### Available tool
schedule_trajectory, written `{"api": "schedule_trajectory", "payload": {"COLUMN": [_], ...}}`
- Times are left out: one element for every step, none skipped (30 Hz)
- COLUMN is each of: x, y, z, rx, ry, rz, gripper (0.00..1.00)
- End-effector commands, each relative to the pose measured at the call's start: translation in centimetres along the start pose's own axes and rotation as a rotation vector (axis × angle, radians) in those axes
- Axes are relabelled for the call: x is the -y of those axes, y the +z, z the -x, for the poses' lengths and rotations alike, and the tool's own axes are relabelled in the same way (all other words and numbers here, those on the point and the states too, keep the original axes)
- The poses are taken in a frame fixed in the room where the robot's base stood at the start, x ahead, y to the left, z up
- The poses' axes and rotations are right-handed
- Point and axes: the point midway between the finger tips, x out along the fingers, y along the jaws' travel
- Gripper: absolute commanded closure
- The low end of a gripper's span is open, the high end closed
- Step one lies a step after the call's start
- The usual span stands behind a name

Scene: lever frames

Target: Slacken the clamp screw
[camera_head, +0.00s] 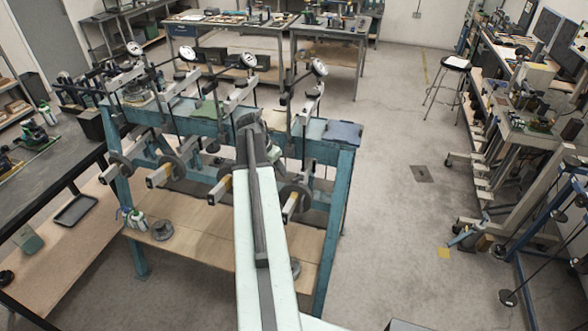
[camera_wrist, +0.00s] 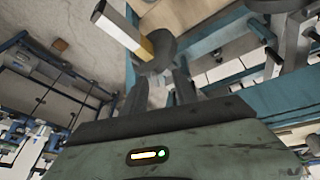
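The teal bench frame (camera_head: 335,158) carries several lever units with dial gauges on top and dark round discs below. My gripper (camera_wrist: 160,92) shows in the wrist view with two dark fingers apart, and nothing is seen held between them. Past the fingertips is a dark round disc (camera_wrist: 160,48) with a pale bar (camera_wrist: 118,27) that has a yellow band at its near end. I cannot tell whether the fingers touch the disc. I cannot make out the clamp screw for sure. In the head view my arm reaches over the bench and hides the fingertips.
A blue-grey pad (camera_head: 342,133) lies on the bench's right end. A wooden shelf (camera_head: 195,232) below holds a small bottle (camera_head: 131,217) and a round grey part (camera_head: 162,230). Open floor lies to the right, before a side bench and a stool (camera_head: 456,64).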

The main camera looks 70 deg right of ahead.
Motion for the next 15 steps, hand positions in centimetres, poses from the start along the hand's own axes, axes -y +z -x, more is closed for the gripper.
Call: {"api": "schedule_trajectory", "payload": {"x": [-1.0, -1.4, -1.7, -1.8, -1.9, -1.9, -1.8, -1.8, -1.8, -1.8, -1.8, -1.8, -1.7, -1.7, -1.7], "y": [-1.5, -2.0, -2.4, -2.5, -2.5, -2.5, -2.4, -2.4, -2.3, -2.3, -2.3, -2.2, -2.2, -2.2, -2.1], "z": [-0.1, -0.3, -0.5, -0.5, -0.6, -0.7, -0.7, -0.8, -1.1, -1.4, -1.6, -2.1, -2.6, -3.1, -3.8], "rx": [-0.005, -0.007, -0.009, -0.010, -0.010, -0.011, -0.010, -0.010, -0.010, -0.010, -0.010, -0.010, -0.010, -0.010, -0.010], "ry": [0.011, 0.015, 0.018, 0.019, 0.020, 0.019, 0.019, 0.019, 0.019, 0.019, 0.019, 0.019, 0.019, 0.019, 0.019], "rz": [-0.038, -0.053, -0.066, -0.071, -0.073, -0.073, -0.072, -0.072, -0.071, -0.071, -0.071, -0.070, -0.070, -0.070, -0.070], "gripper": [0.65, 0.65, 0.65, 0.65, 0.65, 0.65, 0.65, 0.65, 0.65, 0.65, 0.65, 0.65, 0.65, 0.65, 0.65]}}
